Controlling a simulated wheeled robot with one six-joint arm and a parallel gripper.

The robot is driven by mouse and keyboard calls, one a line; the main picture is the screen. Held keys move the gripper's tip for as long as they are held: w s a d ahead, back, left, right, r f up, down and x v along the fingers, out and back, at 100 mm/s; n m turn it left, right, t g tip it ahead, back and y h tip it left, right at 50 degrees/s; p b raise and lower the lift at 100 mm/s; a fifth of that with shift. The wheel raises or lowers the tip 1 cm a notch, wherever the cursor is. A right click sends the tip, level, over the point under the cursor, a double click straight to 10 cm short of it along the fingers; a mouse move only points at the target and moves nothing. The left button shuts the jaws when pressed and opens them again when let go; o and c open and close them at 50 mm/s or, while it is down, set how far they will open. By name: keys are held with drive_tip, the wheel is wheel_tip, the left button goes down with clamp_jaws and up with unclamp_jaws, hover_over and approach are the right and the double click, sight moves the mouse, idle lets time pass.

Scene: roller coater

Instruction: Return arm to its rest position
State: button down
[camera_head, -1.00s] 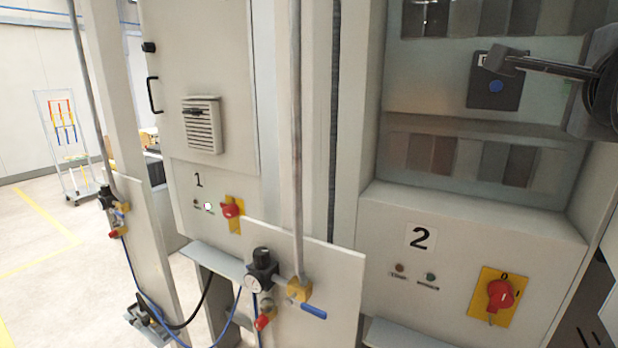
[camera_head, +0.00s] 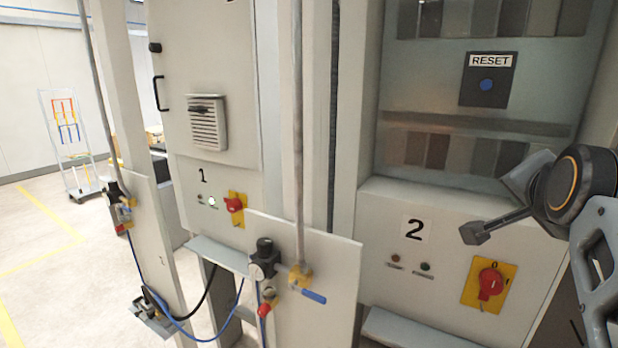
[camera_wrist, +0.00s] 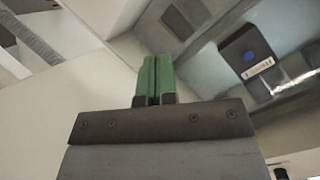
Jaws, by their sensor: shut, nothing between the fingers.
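My gripper (camera_head: 474,233) is at the right of the head view, in front of the panel of cabinet 2 and apart from it. It points left and slightly down. In the wrist view its two green fingers (camera_wrist: 153,82) are together with nothing between them. The dark RESET box (camera_head: 487,79) with a blue button (camera_head: 487,85) is on the cabinet above my gripper, now uncovered. The box also shows at the upper right of the wrist view (camera_wrist: 243,43).
A red rotary switch (camera_head: 490,284) on a yellow plate sits below my gripper. Cabinet 1 (camera_head: 203,60) has another red switch (camera_head: 233,204). A plate with a gauge and valves (camera_head: 335,263) stands in front. Open floor (camera_head: 40,240) lies at the left, with a wheeled rack (camera_head: 72,145) behind.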

drive_tip(key=s+a+f+n+g+y, duration=0.1)
drive_tip(key=a+f+n, duration=0.3)
drive_tip(key=f, duration=0.6)
drive_tip(key=s+a+f+n+g+y, duration=0.1)
drive_tip(key=a+f+n+g+y, duration=0.2)
drive_tip(key=f, duration=0.7)
drive_tip(key=s+a+f+n+g+y, duration=0.2)
drive_tip(key=a+f+n+g, duration=0.1)
drive_tip(key=a+f+n, duration=0.3)
wheel_tip(320, 180, down, 4)
drive_tip(key=shift+a+f+n, duration=0.25)
drive_tip(key=shift+a+n, duration=0.05)
drive_tip(key=shift+a, duration=0.7)
